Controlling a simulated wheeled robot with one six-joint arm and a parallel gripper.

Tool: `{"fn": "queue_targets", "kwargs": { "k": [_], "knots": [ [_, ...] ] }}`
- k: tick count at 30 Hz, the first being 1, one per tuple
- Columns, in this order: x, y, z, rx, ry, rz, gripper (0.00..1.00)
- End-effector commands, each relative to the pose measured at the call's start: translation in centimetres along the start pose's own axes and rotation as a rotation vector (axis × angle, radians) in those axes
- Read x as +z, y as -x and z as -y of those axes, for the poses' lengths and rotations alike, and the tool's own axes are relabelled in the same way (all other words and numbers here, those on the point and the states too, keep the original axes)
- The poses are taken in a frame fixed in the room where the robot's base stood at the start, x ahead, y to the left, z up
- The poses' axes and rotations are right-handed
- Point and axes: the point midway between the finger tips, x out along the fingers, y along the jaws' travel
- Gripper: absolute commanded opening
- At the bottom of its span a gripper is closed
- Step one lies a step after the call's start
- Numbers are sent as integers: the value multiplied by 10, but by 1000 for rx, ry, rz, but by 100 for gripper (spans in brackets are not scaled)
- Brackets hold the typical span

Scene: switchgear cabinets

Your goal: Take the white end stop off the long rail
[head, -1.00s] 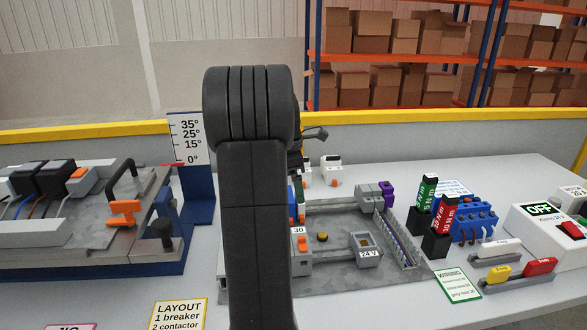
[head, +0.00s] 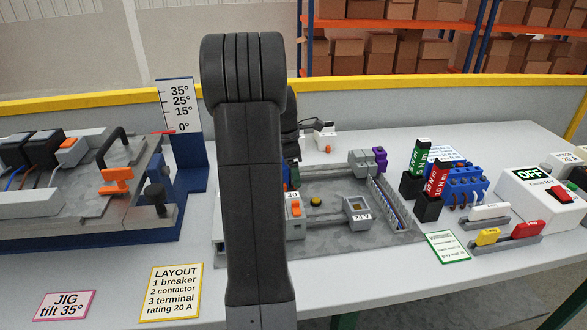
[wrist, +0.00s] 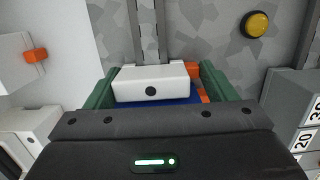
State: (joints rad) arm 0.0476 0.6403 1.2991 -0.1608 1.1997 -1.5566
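In the wrist view a white block with a black round dot (wrist: 150,83), which looks like the end stop, sits across the end of a grey rail (wrist: 165,28). My gripper (wrist: 160,85) has its green fingers on either side of the block. The left finger looks close against it; a narrow gap with blue and orange parts shows at the right finger. The fingers stand apart, and I see no clear grip. In the head view my dark arm link hides the gripper and the block. The rail's panel (head: 330,222) shows to the right of the arm.
A yellow button (wrist: 257,24) and grey numbered devices (wrist: 295,100) lie right of the gripper. A white device with an orange part (wrist: 36,56) is on the left. In the head view, a grey 24 V device (head: 357,208) and a wire duct (head: 388,205) stand on the panel.

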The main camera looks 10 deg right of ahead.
Motion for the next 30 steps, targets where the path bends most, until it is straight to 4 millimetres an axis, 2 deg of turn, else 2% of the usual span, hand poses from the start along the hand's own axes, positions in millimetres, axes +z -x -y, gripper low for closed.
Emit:
{"fn": "queue_targets", "kwargs": {
  "k": [2,3,6,7,30],
  "knots": [
    [0,0,0,0,0,0,56],
    [0,0,0,0,0,0,74],
    [0,0,0,0,0,0,54],
    [0,0,0,0,0,0,50],
    [1,7,0,0,0,0,50]
  ]
}}
